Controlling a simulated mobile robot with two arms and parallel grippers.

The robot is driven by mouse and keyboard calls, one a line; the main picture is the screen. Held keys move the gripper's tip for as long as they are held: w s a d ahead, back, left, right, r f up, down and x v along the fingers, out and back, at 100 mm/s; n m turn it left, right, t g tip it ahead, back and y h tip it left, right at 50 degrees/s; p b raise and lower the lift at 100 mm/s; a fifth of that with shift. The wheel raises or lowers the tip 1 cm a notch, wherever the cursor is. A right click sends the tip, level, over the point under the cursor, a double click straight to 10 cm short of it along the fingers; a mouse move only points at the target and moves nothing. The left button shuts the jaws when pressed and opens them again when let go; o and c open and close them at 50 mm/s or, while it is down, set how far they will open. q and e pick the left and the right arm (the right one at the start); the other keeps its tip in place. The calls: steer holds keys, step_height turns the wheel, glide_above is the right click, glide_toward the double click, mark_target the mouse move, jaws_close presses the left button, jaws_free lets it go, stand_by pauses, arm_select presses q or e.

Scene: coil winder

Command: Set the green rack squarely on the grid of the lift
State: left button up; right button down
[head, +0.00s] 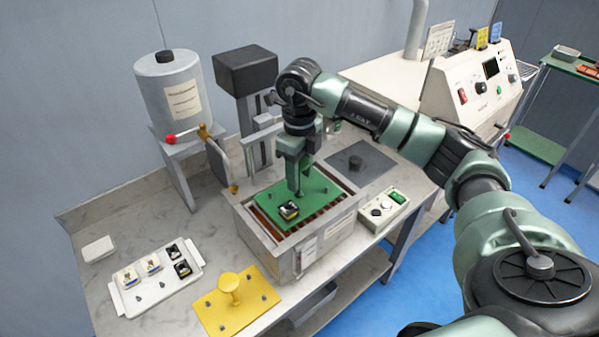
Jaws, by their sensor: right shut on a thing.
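The green rack (268,205) is a flat plate with a dark coil part (288,210) on it. It is over the open grey tank (262,236), whose reddish-brown slatted grid (318,221) shows along the rack's left and front edges. I cannot tell whether the rack rests on the grid or hangs just above it. My right gripper (301,190) points down and is shut on the rack's upright green handle, hiding part of the rack and its far edge. My left gripper is not in view.
A yellow plate with a knob (235,299) lies in front of the tank. A white tray (152,302) with small parts is at left. A dark plate with a knob (342,158) and a control box (383,209) are right of the tank. A dark-topped column (246,72) stands behind.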

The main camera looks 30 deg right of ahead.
steer(key=shift+f+b, duration=0.6)
steer(key=shift+f, duration=0.25)
steer(key=c, duration=0.7)
jaws_free()
steer(key=shift+r, duration=0.15)
step_height(320, 180, up, 6)
steer(key=shift+r+b, duration=0.15)
steer(key=shift+b, duration=0.55)
steer(key=shift+r, duration=0.65)
